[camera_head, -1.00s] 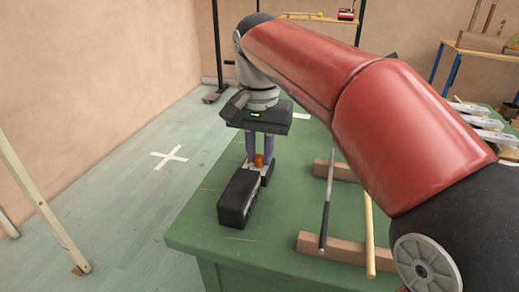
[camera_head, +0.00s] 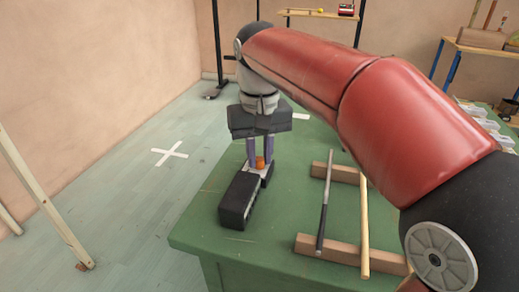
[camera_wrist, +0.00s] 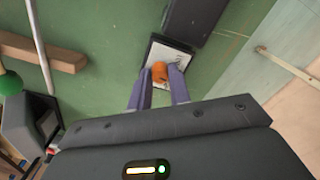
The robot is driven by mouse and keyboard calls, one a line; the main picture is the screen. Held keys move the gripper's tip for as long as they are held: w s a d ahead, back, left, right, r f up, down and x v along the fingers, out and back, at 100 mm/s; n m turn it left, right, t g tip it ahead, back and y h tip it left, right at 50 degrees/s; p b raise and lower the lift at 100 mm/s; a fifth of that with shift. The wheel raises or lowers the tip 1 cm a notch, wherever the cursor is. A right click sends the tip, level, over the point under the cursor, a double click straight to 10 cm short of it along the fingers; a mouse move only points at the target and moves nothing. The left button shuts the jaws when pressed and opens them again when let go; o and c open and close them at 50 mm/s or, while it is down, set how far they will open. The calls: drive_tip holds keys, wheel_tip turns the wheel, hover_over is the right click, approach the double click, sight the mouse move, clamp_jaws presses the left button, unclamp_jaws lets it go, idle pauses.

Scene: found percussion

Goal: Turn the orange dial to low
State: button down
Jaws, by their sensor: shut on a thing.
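The orange dial (camera_head: 260,162) sits on a small white-faced plate (camera_head: 266,171) with a dark edge, on the green table (camera_head: 200,215). In the wrist view the dial (camera_wrist: 160,71) stands on the pale plate (camera_wrist: 178,57), between the tips of my purple fingers. My gripper (camera_head: 261,158) points down and is shut on the dial, with one finger on each side. The fingers (camera_wrist: 160,80) hide part of the dial and plate. I cannot read the dial's setting.
A black box (camera_head: 239,200) stands close beside the plate, on the near side. A dark rod (camera_head: 324,205) and a wooden stick (camera_head: 364,225) lie across wooden bars to the right. The table's left edge is close to the plate.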

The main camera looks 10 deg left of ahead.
sight(259, 158)
drive_tip(key=n, duration=0.5)
drive_tip(key=shift+n, duration=0.3)
drive_tip(key=n, duration=0.5)
drive_tip(key=shift+n, duration=0.3)
drive_tip(key=c, duration=1.3)
unclamp_jaws()
wheel_tip(259, 158, up, 8)
drive_tip(key=shift+f, duration=0.1)
